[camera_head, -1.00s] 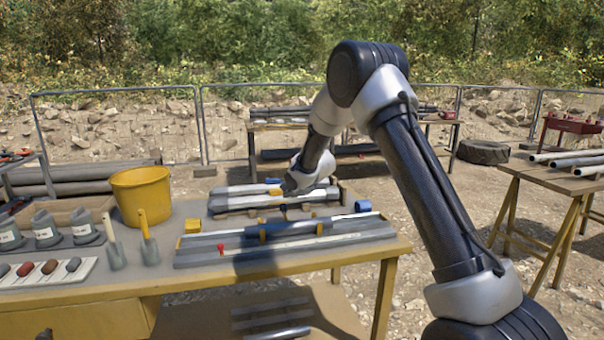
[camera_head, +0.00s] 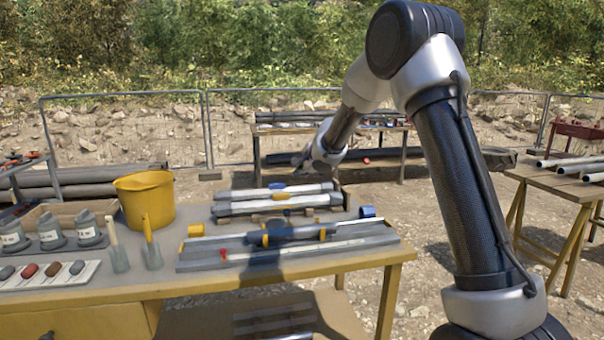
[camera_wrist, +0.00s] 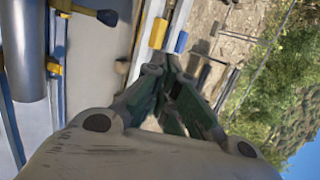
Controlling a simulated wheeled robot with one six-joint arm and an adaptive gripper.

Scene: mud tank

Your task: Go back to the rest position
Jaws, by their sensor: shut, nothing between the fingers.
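My gripper (camera_head: 305,160) is at the end of my raised arm, above and behind the grey tubes on the yellow table (camera_head: 385,256). In the wrist view my gripper (camera_wrist: 172,82) shows its dark fingers drawn together, with nothing held between them. The grey tubes (camera_head: 240,207) with blue and yellow clips lie on a rack below it, apart from the fingers. In the wrist view a yellow clip (camera_wrist: 158,33) and a blue clip (camera_wrist: 181,42) show just past the fingertips.
A long core tray (camera_head: 330,247) lies in front. A pipe table (camera_head: 565,175) stands at right, a fence behind. Open air surrounds the arm.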

